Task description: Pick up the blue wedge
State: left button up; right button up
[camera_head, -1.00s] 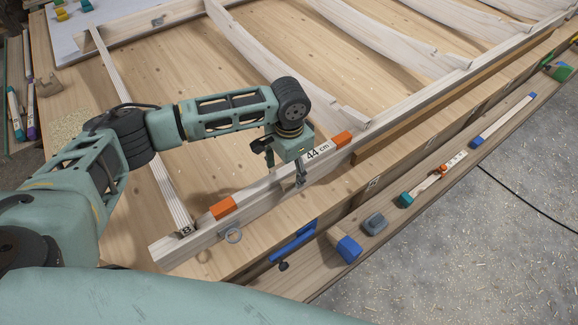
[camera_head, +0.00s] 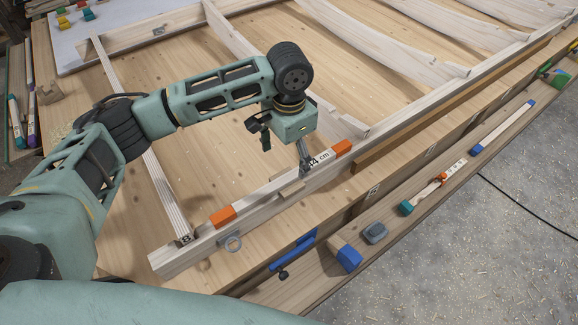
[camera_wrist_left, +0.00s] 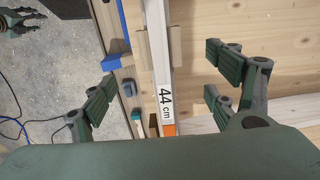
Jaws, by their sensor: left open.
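The best match for the blue wedge is a wooden block with a blue end (camera_head: 348,258), lying on the lower ledge along the bench's front edge. Its blue end also shows in the left wrist view (camera_wrist_left: 115,62). My left gripper (camera_head: 285,153) is open and empty above the front beam, up and left of that block in the head view. In the left wrist view its fingers are spread on either side of the stick marked 44 cm (camera_wrist_left: 166,100). A dark claw-like gripper (camera_wrist_left: 15,22), seemingly my right one, shows in that view's top left corner; its jaws are unclear.
A grey block (camera_head: 376,233) lies beside the blue-ended block. A blue clamp (camera_head: 293,250) is at the bench edge to the left. A teal-ended tool (camera_head: 407,207) and a blue-ended stick (camera_head: 503,127) lie farther along the ledge. A small wooden block (camera_head: 292,189) is by the beam.

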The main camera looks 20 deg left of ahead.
aim_at(349, 258)
jog(key=k+j, duration=0.8)
jog(key=j, duration=0.1)
